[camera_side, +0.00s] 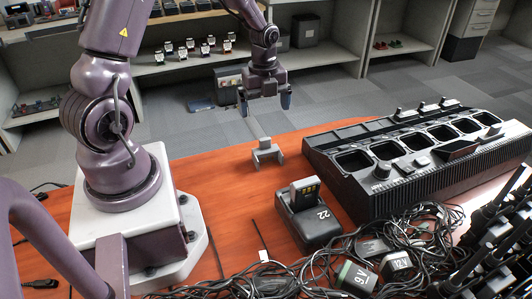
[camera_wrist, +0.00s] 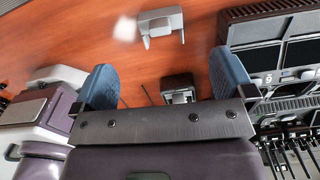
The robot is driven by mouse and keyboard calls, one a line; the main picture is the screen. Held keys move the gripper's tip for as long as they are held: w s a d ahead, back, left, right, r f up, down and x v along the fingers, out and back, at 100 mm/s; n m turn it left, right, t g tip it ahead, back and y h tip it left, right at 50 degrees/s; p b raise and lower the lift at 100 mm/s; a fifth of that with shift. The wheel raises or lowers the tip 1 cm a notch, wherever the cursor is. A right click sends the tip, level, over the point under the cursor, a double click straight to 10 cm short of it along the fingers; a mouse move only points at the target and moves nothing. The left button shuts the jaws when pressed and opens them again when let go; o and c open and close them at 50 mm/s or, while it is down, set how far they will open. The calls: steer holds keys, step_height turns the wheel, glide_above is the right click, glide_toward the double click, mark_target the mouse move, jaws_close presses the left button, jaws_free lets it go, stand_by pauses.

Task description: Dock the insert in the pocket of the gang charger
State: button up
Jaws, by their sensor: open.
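A grey forked piece, possibly the insert (camera_side: 266,153), rests on the wooden table left of the gang charger (camera_side: 345,188). It also shows at the top of the wrist view (camera_wrist: 160,22). The gang charger is a long black unit with a row of open pockets (camera_side: 355,160); its near part shows at the right of the wrist view (camera_wrist: 240,33). My gripper (camera_side: 264,103) hangs in the air above and behind the forked piece in the side view. Its blue fingers are apart with nothing held between them, as the wrist view also shows (camera_wrist: 164,75).
A small black single charger (camera_side: 310,228) marked 22 holds a battery in front of the gang charger. Tangled black cables and battery packs (camera_side: 355,274) fill the front right. Bare table (camera_side: 240,180) surrounds the forked piece. Shelves stand behind.

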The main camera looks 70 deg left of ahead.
mark_target(265, 139)
step_height(265, 139, down, 6)
steer(key=shift+d+f, duration=0.1)
steer(key=shift+f, duration=0.15)
steer(key=shift+s+d+f, duration=0.1)
steer(key=shift+d+f, duration=0.05)
steer(key=shift+f, duration=1.2)
steer(key=shift+d+f, duration=0.15)
steer(key=shift+f, duration=1.2)
steer(key=c, duration=0.9)
steer(key=shift+r, duration=0.15)
steer(key=r, duration=0.6)
steer(key=w+r, duration=0.1)
steer(key=r, duration=0.2)
steer(key=shift+r, duration=0.25)
steer(key=shift+n, duration=0.4)
steer(key=shift+w+d+r, duration=1)
steer(key=shift+w+d, duration=1.65)
steer(key=shift+w, duration=1.3)
steer(key=shift+w+d+r, duration=1.05)
steer(key=shift+w+d, duration=1.6)
steer(key=shift+w, duration=1.35)
steer(key=shift+w+d+r, duration=1)
steer(key=shift+w+d, duration=1.65)
steer(key=shift+w, duration=1.3)
